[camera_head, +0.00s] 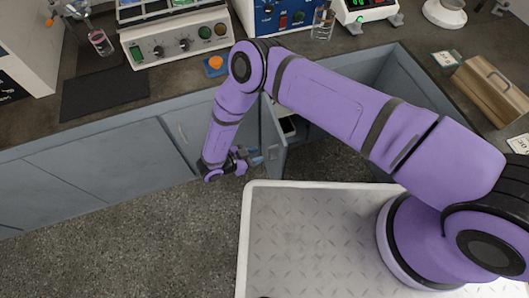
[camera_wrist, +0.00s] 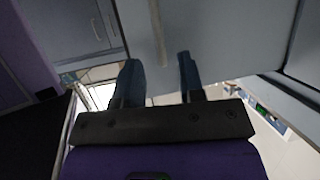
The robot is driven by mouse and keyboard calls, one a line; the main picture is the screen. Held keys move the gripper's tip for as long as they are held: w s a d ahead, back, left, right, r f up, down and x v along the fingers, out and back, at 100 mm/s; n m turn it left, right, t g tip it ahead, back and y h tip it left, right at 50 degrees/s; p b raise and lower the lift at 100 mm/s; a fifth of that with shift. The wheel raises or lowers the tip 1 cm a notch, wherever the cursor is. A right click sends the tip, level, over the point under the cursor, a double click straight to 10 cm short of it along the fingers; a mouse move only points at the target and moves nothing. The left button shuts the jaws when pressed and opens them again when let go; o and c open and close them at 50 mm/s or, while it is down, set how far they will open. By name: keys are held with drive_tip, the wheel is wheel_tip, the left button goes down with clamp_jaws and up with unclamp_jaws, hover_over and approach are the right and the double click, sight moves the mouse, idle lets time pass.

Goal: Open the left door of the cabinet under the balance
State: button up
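The left cabinet door (camera_head: 273,142) stands partly open, swung out from the cabinet front and seen nearly edge-on in the head view. In the wrist view, its grey panel (camera_wrist: 225,35) fills the upper middle, with a vertical bar handle (camera_wrist: 157,30). My gripper (camera_head: 256,158) is low in front of the bench, beside the door. In the wrist view, its two fingers (camera_wrist: 159,62) are apart, with the handle's lower end appearing between them; contact cannot be told. The balance is probably the white device with a lit display (camera_head: 367,9) on the bench. My arm hides part of the cabinet.
A dark object with a pale edge (camera_head: 288,126) shows inside the opening. Closed grey cabinet fronts (camera_head: 105,160) run left. The bench top (camera_head: 190,78) carries instruments, a glass beaker (camera_head: 323,22) and a wooden box (camera_head: 490,88). The speckled floor (camera_head: 150,245) in front is clear.

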drive_tip(key=shift+v, duration=2.15)
